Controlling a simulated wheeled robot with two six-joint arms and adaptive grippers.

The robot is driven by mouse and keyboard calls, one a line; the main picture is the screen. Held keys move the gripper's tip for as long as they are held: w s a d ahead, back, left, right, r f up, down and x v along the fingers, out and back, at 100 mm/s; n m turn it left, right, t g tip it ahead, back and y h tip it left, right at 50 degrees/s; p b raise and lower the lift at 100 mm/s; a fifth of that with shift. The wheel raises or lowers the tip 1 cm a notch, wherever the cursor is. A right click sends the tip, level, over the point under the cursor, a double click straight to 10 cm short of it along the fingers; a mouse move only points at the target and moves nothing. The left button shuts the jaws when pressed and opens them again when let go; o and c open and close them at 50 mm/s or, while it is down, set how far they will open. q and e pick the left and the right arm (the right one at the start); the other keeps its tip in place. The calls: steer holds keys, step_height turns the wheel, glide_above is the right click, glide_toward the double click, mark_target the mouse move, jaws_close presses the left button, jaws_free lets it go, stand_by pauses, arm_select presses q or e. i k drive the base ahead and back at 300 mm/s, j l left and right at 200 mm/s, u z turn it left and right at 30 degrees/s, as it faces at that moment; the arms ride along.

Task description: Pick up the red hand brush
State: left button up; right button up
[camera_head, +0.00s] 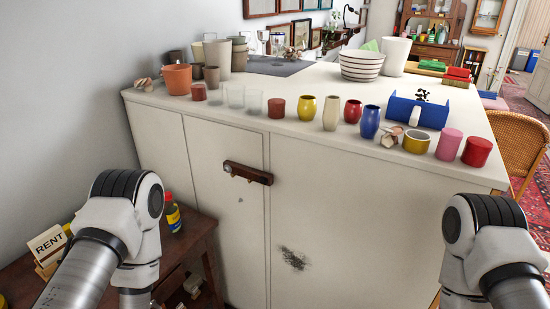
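I cannot make out a red hand brush in the head view. Red things on the white cabinet top (335,90) are a small red vase (352,111), a red pot (477,151) at the front right, dark red cups (277,107) and a red block or book (458,73) at the back right. A reddish-brown bar (247,173) is on the cabinet's front. My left arm shows at the lower left and my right arm at the lower right, both in front of the cabinet. Neither gripper is visible.
Several cups and vases line the cabinet's front edge, with a blue holder (418,111) and a striped bowl (362,66) behind. A wicker chair (518,140) stands right.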

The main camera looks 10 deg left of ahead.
mark_target(459, 77)
steer(key=l+u, duration=0.2)
steer(key=l, duration=0.4)
steer(key=l+u, duration=0.15)
steer(key=l, duration=0.5)
steer(key=l+u, duration=0.2)
steer(key=l, duration=0.4)
steer(key=k+l+u, duration=0.15)
steer(key=l, duration=0.45)
steer(key=l+u, duration=0.2)
steer(key=l, duration=0.45)
